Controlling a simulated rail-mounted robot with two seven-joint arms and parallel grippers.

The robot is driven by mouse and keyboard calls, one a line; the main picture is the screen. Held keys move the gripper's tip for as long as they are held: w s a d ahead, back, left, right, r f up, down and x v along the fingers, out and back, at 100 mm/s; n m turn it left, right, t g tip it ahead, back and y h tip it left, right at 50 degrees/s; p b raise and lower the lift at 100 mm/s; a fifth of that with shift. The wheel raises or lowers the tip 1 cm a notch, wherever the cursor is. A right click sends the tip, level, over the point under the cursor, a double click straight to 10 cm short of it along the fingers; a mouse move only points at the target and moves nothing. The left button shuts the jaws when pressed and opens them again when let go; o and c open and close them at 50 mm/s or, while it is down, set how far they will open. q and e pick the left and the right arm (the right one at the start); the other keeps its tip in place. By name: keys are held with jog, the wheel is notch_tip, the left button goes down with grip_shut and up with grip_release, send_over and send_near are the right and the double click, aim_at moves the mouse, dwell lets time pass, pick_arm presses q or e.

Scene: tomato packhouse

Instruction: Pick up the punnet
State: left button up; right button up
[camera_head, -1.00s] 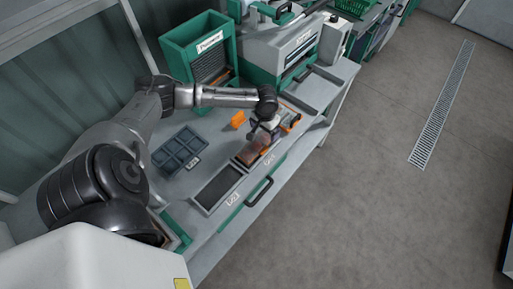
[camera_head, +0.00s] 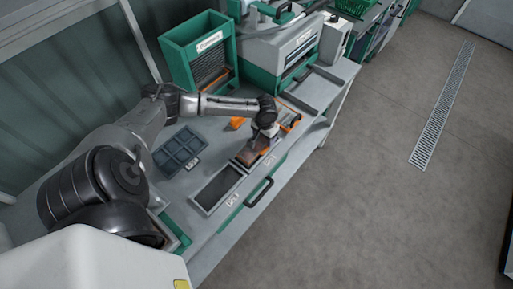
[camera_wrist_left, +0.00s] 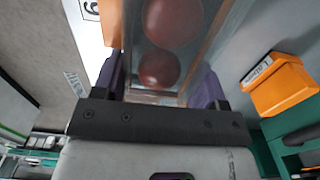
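The punnet (camera_wrist_left: 178,62) is a clear box with round red tomatoes in it, seen in the left wrist view. In the head view it (camera_head: 249,155) sits near the worktop's front edge, partly hidden by my gripper. My left gripper (camera_wrist_left: 160,85) is over it, with one purple-padded finger on each side. The fingers stand wide apart and look open around the punnet, with little room at the sides; contact is not clear. In the head view my left gripper (camera_head: 262,138) points down at the punnet. My right gripper is not in view.
An orange item (camera_head: 237,122) stands close behind the punnet, and another orange-edged item (camera_head: 292,122) lies to its right. A dark empty tray (camera_head: 217,188) is to the left, with a grey divided tray (camera_head: 180,152) behind. A green bin (camera_head: 200,55) stands at the back.

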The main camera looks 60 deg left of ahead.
pick_arm(q)
jog(key=c, duration=0.4)
jog(key=shift+r, duration=0.2)
